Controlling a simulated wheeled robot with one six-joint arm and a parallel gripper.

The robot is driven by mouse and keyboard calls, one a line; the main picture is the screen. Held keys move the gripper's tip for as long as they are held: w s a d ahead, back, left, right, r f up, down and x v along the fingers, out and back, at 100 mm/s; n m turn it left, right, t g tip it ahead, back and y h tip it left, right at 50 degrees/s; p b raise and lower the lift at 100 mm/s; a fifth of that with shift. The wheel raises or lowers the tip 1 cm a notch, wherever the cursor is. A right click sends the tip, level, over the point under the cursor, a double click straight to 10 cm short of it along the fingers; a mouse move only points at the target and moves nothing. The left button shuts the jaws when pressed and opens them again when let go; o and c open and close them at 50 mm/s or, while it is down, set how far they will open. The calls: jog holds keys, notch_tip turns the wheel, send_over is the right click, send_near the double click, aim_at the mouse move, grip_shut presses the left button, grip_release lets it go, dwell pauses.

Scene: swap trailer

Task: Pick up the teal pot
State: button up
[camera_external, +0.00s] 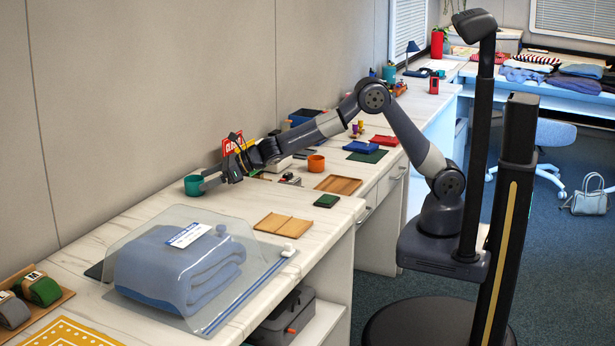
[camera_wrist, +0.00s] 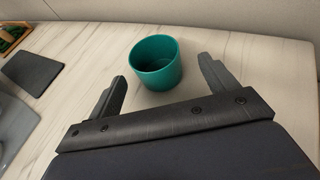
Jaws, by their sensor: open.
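The teal pot (camera_external: 194,187) stands upright on the marble-look counter (camera_external: 110,226), close to the back wall. In the wrist view the pot (camera_wrist: 156,64) is empty and lies ahead of my gripper (camera_wrist: 166,84), centred between the two open fingers. The fingers are apart from the pot's sides, with bare counter showing on both sides of it. In the external view my gripper (camera_external: 208,178) reaches to the pot's right side, and the near finger overlaps the pot in the picture. The jaws are empty.
A dark flat pad (camera_wrist: 32,69) lies to the left in the wrist view.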

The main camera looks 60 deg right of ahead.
aim_at(199, 183)
jog(key=p+x, duration=0.1)
jog(key=x, duration=0.2)
jog(key=shift+a+p, duration=0.2)
jog(key=shift+p, duration=0.1)
jog(key=shift+w+a+f, duration=0.25)
jog(key=shift+w+f, duration=0.15)
jog(key=shift+w, duration=0.05)
jog(key=shift+c, duration=0.4)
jog(key=c, duration=1)
jog(key=shift+r+p, duration=0.15)
jog(key=shift+p, duration=0.15)
